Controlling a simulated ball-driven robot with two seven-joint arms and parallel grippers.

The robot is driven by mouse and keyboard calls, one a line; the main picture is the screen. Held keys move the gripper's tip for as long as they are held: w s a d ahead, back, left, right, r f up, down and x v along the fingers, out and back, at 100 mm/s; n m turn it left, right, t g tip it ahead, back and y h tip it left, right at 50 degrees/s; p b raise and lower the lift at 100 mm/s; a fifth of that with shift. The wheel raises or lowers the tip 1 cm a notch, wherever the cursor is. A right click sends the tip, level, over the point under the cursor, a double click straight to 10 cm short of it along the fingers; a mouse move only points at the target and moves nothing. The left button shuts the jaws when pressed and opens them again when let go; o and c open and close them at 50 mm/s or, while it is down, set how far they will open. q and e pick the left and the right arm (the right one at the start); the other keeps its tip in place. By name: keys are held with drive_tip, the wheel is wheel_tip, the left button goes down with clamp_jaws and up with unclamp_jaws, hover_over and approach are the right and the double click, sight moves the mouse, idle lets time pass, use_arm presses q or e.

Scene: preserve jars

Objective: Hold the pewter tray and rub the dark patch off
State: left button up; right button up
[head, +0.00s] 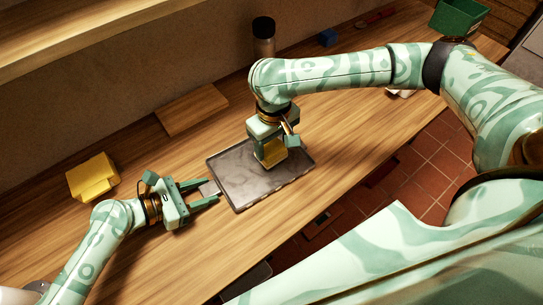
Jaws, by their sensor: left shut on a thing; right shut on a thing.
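The pewter tray (262,188) lies flat on the wooden counter, with a mottled grey surface and a raised rim. My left gripper (210,190) is at its left edge, shut on a small grey tab (209,187) there. My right gripper (271,150) points down over the upper middle of the tray, shut on a yellow block (272,157), which looks like a sponge. The block is at the tray's surface; I cannot tell whether it touches. I cannot pick out a distinct dark patch; the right gripper and block hide part of the tray.
A yellow block-like object (92,177) sits at the left. A wooden board (192,109) lies by the wall. The counter in front of the tray is clear.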

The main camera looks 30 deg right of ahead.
wheel_tip(320, 180, up, 2)
drive_tip(key=shift+r, duration=0.2)
use_arm(q)
drive_tip(key=o, duration=1.4)
drive_tip(key=shift+a, duration=0.1)
drive_tip(key=v, duration=1.2)
